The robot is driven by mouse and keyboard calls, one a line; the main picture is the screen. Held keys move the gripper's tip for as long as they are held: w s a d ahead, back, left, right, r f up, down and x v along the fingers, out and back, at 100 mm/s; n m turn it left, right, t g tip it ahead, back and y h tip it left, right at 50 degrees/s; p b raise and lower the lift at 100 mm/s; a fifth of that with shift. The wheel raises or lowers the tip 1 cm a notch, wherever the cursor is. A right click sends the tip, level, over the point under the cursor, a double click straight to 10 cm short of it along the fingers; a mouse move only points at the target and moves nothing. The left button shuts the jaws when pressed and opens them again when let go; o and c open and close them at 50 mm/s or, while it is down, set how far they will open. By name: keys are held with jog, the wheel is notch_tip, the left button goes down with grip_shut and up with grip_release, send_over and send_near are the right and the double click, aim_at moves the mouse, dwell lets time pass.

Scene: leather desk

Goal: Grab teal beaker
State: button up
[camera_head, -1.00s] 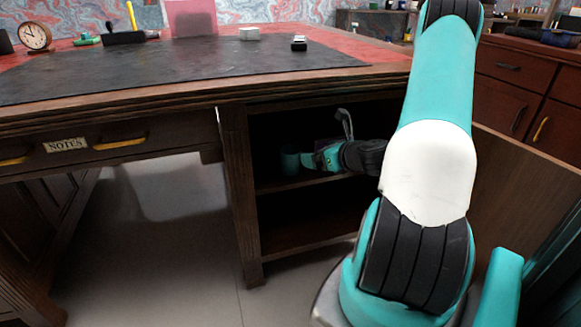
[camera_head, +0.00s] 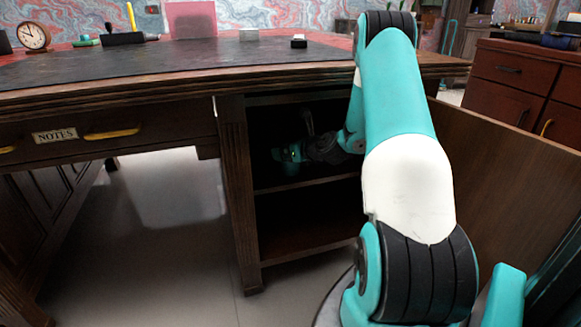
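My gripper (camera_head: 288,154) is inside the dark open compartment of the desk, above its middle shelf (camera_head: 300,184). It points to the left, and its teal parts are dim in the shadow. The fingers are too small and dark to show whether they are open or shut. The teal beaker cannot be told apart from my gripper in this view. Its spot at the left of the shelf is in deep shadow and overlapped by my gripper.
The compartment's left post (camera_head: 238,190) stands close to my gripper. The wooden door (camera_head: 500,185) is open at the right of my arm.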

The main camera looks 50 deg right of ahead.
jog(key=c, duration=1.1)
jog(key=shift+r, duration=0.15)
